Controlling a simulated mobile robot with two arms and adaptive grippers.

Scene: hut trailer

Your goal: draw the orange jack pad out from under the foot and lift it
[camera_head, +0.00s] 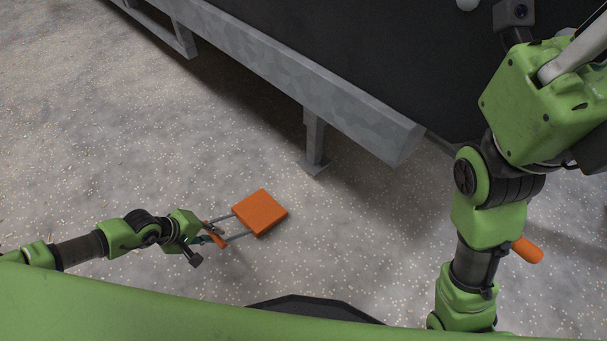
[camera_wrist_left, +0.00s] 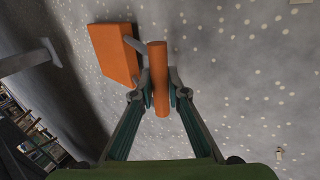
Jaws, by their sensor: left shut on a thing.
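The orange jack pad (camera_head: 260,212) is a thick square block with two grey bars leading to an orange grip bar (camera_wrist_left: 158,80). My left gripper (camera_head: 212,236) is shut on that grip bar; the wrist view shows both fingers closed around it, with the pad (camera_wrist_left: 115,53) beyond. The pad is clear of the grey foot (camera_head: 314,165), a gap of bare ground between them. The foot also shows in the left wrist view (camera_wrist_left: 28,60). I cannot tell how far the pad is above the ground. My right gripper is out of view.
A grey steel beam (camera_head: 300,85) of the dark trailer runs across the top above the foot. A rounded orange object (camera_head: 528,250) shows beside my right arm. Speckled ground around the pad is free.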

